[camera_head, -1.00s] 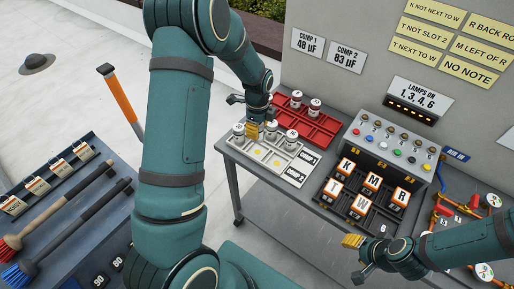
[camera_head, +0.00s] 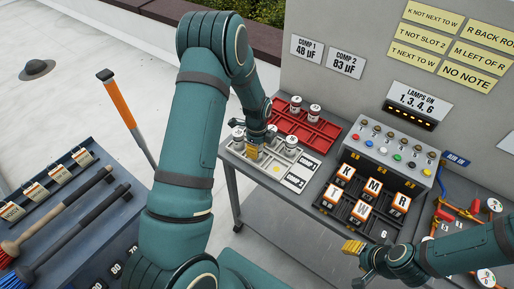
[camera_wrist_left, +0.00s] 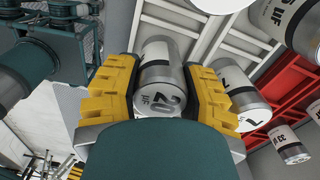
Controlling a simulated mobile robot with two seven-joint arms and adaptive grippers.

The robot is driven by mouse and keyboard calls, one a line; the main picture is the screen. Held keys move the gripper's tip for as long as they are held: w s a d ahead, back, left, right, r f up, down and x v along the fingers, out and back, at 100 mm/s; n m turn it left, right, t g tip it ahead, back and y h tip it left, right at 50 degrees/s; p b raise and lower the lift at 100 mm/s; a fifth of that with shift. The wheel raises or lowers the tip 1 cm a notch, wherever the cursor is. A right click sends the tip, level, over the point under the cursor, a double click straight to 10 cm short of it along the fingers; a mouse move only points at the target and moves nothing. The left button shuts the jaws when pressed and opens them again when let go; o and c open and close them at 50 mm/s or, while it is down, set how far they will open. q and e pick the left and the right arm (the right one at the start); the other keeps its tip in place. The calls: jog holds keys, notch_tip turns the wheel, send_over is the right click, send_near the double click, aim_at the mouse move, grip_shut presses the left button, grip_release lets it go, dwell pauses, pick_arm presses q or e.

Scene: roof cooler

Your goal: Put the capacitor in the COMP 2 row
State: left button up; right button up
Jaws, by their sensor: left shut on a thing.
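My left gripper (camera_head: 252,153) is shut on a silver-and-white capacitor (camera_wrist_left: 160,78), gripped between yellow pads in the left wrist view; its printed value seems to read 20 µF. It is over the left part of the nearer row of the pale tray (camera_head: 262,178), the row with the COMP 2 label (camera_head: 294,183). Whether the capacitor touches the tray floor is unclear. Other capacitors (camera_head: 291,141) stand in the farther row, by the COMP 1 label (camera_head: 309,163). My right gripper (camera_head: 353,247) is at the lower right; its opening is unclear.
A red tray (camera_head: 322,137) with capacitors (camera_head: 314,110) lies behind the pale tray. Wall signs give COMP 1 48 µF (camera_head: 308,48) and COMP 2 83 µF (camera_head: 346,63). A button panel (camera_head: 394,150) and lettered blocks (camera_head: 364,190) stand to the right.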

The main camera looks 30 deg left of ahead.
pick_arm(q)
jog(key=o, duration=1.2)
